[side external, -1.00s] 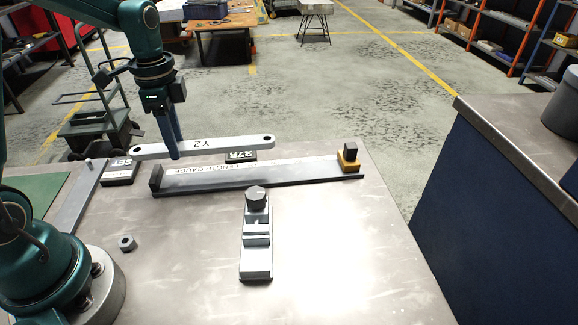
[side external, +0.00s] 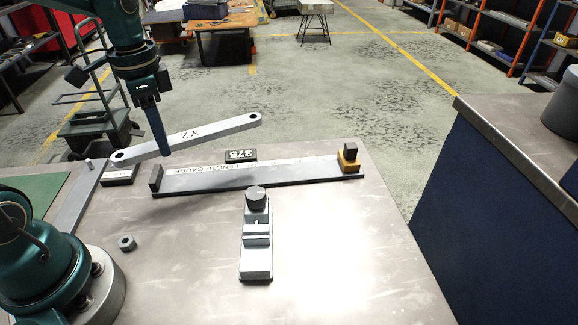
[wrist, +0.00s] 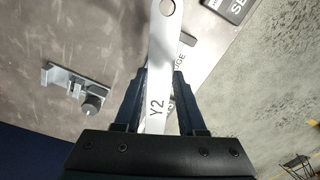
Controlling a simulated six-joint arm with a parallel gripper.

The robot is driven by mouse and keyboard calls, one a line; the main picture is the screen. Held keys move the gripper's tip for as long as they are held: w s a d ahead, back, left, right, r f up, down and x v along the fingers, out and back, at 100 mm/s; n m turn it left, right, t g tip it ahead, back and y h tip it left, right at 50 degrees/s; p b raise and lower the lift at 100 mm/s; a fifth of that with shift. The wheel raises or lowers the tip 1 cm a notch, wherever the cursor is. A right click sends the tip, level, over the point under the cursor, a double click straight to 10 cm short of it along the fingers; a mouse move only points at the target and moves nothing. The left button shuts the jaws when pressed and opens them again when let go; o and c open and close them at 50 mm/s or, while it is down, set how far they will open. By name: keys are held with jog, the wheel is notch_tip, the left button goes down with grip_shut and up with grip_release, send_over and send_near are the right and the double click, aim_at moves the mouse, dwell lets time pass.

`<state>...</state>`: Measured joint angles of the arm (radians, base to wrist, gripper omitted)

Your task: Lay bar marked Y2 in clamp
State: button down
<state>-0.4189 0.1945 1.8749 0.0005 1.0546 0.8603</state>
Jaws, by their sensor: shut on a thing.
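The bar marked Y2 (side external: 205,133) is a flat light-grey bar with a hole near each end. My gripper (side external: 163,152) is shut on it left of its middle and holds it above the bench, behind the length gauge. In the wrist view the bar (wrist: 160,70) runs between the two fingers of my gripper (wrist: 158,85). The clamp (side external: 256,240) is a grey fixture with a dark round knob, standing on the front middle of the bench with nothing in it. The clamp also shows at the left of the wrist view (wrist: 72,84).
The length gauge (side external: 260,176) lies across the bench, with a yellow-and-black stop (side external: 348,160) at its right end. A black block reading 375 (side external: 241,155) sits behind it. A small nut (side external: 127,242) lies at left. The bench right of the clamp is clear.

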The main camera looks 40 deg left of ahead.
jog(key=s+d+f+m, duration=0.1)
jog(key=s+d+m, duration=0.2)
jog(key=d, duration=0.7)
jog(key=s+d+f+m, duration=0.1)
jog(key=s+d+m, duration=0.1)
jog(key=d, duration=0.7)
jog(key=shift+s+d+f, duration=0.1)
jog(key=shift+f, duration=2.2)
jog(key=shift+f, duration=1.4)
jog(key=shift+c, duration=2.1)
grip_release()
jog(key=shift+r, duration=0.1)
